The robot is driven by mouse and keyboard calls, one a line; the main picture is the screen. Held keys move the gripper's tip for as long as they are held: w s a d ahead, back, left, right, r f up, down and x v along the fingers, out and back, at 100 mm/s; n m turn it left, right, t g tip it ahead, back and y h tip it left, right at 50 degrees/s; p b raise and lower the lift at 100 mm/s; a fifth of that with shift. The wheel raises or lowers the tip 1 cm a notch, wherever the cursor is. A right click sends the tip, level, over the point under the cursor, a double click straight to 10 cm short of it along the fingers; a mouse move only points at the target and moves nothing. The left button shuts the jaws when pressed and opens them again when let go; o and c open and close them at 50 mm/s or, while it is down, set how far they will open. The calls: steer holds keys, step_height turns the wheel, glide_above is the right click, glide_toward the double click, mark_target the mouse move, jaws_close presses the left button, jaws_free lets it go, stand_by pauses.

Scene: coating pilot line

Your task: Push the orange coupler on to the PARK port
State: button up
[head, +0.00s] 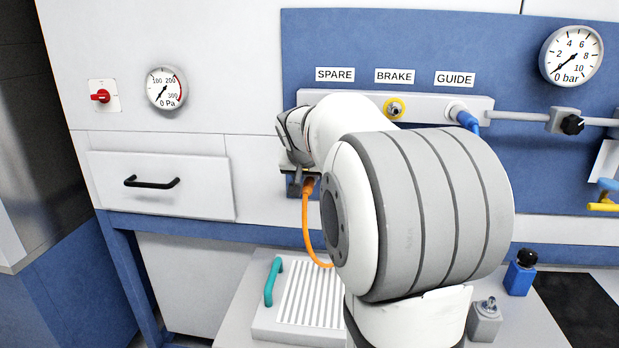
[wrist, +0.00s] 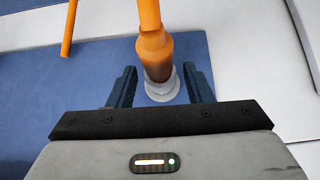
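The orange coupler (wrist: 155,58) with its hose shows in the wrist view between the two fingers of my gripper (wrist: 160,74). A gap shows on each side of it, so the fingers look open around it. Its shaded lower end meets a round grey fitting (wrist: 163,92); I cannot tell whether it is fully seated. In the head view my gripper (head: 299,180) points down below the SPARE label, close to the coupler (head: 308,187), and my arm hides part of the area. No PARK label is readable in either view.
The grey manifold (head: 440,108) carries a yellow-ringed BRAKE port (head: 394,109) and a blue plug (head: 467,121) at GUIDE. The orange hose (head: 309,240) hangs towards a striped plate (head: 312,295) with a teal handle (head: 272,282). A drawer (head: 200,195) is at the left.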

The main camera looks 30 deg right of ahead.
steer(key=shift+o, duration=0.7)
steer(key=v, duration=0.7)
steer(key=shift+s+a+r, duration=0.15)
steer(key=shift+s+r, duration=0.1)
steer(key=shift+s, duration=0.05)
steer(key=s+a+f+n+g+y+p, duration=0.1)
steer(key=s+a+f, duration=0.3)
steer(key=s, duration=0.4)
steer(key=s+a+f+n+g+y+p, duration=0.1)
steer(key=s+a+f+n+y+p, duration=0.1)
steer(key=s+a, duration=0.4)
steer(key=s+a+f+n+g+y+p, duration=0.1)
steer(key=s+a+f+n+g+p, duration=0.1)
steer(key=s+f, duration=0.5)
steer(key=s+a+n+p, duration=0.1)
steer(key=s+a+p, duration=0.1)
steer(key=s+a, duration=0.1)
steer(key=shift+s+n, duration=0.35)
steer(key=shift+n, duration=0.05)
